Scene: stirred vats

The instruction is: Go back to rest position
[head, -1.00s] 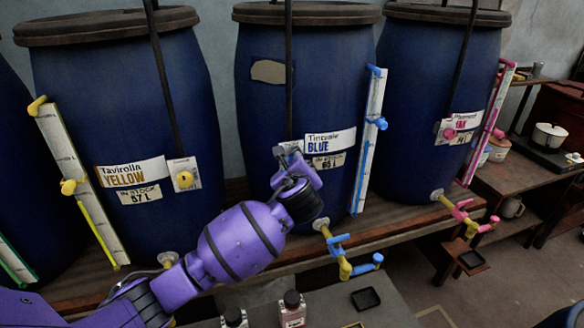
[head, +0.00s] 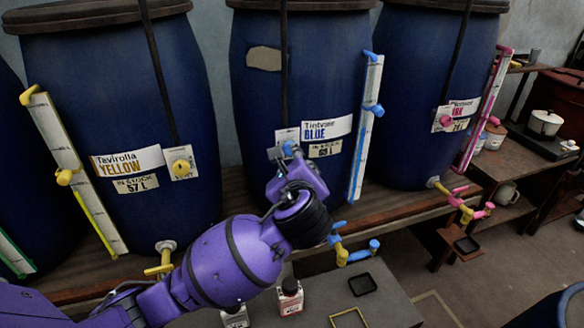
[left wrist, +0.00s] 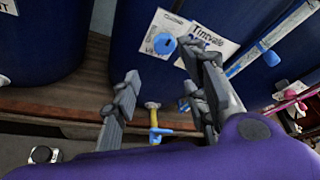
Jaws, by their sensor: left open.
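My left gripper (head: 284,172) is in front of the blue-ink vat (head: 262,90), below its label (head: 327,129). In the left wrist view the two fingers of my left gripper (left wrist: 163,66) stand apart with nothing between them. The blue round knob (left wrist: 164,43) on the vat's front shows beyond the fingertips, apart from them. In the head view this knob sits just above the gripper's tip. The blue-handled tap (head: 345,250) is to the right of my wrist and also shows between the fingers in the wrist view (left wrist: 155,130). My right gripper is not in view.
The yellow vat (head: 110,90) with its yellow tap (head: 160,262) stands left, the pink vat (head: 430,90) right. Small bottles (head: 290,297) and a black tray (head: 362,284) are on the grey surface below my arm. The floor at the right is open.

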